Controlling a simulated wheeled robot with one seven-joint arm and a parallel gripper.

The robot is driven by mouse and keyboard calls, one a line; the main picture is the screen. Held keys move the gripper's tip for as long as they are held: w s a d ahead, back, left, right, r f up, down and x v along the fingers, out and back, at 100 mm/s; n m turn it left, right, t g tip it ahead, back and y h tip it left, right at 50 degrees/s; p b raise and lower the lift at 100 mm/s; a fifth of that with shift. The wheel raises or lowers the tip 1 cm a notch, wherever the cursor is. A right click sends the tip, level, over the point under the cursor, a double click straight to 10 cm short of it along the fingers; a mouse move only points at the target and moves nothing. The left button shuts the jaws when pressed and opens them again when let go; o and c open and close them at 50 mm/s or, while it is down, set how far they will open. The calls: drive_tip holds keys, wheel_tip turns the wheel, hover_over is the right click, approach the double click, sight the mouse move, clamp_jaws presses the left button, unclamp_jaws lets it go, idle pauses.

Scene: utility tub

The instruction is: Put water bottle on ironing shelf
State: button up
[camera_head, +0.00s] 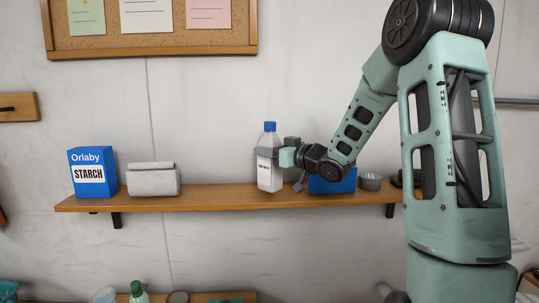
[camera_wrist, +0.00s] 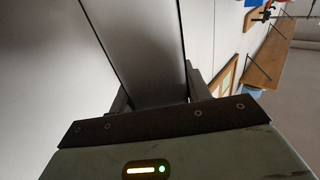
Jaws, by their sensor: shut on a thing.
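The water bottle (camera_head: 270,172) is white with a blue cap and a dark printed label. It is upright at the middle of the wooden ironing shelf (camera_head: 220,197), its base overlapping the shelf top. I cannot tell whether the base touches the board. My gripper (camera_head: 282,157) reaches in from the right and is shut on the bottle's upper body. In the wrist view the bottle (camera_wrist: 140,50) shows as a broad pale surface between the two fingers (camera_wrist: 158,95); its cap and base are out of that view.
A blue starch box (camera_head: 93,172) and a grey folded cloth or pouch (camera_head: 152,180) stand on the shelf's left. A blue object (camera_head: 332,184) and a small grey round container (camera_head: 370,182) are to the right, partly near my arm. Bare shelf lies between the pouch and bottle.

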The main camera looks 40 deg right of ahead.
drive_tip(key=shift+f, duration=1)
drive_tip(key=o, duration=1.2)
drive_tip(key=shift+o, duration=0.2)
drive_tip(key=shift+s+d, duration=0.1)
drive_tip(key=shift+s, duration=0.2)
drive_tip(key=s+d+b, duration=0.1)
drive_tip(key=s+b, duration=0.4)
drive_tip(key=s, duration=0.6)
drive_tip(key=shift+s+d, duration=0.2)
drive_tip(key=shift+d, duration=0.05)
